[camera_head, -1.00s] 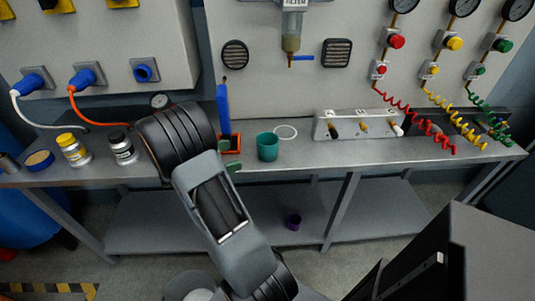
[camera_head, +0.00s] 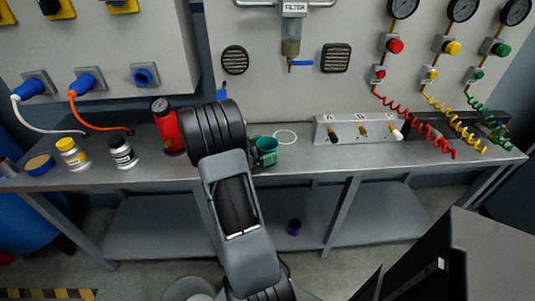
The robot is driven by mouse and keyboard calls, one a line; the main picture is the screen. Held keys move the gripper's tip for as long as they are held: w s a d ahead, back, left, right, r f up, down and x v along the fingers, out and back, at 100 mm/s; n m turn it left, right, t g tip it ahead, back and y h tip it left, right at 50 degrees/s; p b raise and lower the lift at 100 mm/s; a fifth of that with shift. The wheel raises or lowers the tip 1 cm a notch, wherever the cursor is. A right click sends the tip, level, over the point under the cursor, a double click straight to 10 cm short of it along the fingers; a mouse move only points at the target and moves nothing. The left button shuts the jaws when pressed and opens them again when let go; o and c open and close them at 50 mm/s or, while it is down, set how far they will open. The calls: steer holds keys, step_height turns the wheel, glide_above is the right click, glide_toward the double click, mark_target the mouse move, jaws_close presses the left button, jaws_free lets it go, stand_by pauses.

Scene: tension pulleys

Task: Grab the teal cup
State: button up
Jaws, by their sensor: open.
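The teal cup (camera_head: 266,145) stands upright on the grey workbench, right of my arm in the head view.
A white ring (camera_head: 286,137) lies behind the cup. A valve block (camera_head: 358,128) stands right.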

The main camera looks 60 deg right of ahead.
steer(key=shift+s+d, duration=0.35)
steer(key=shift+d, duration=0.25)
steer(key=c, duration=0.9)
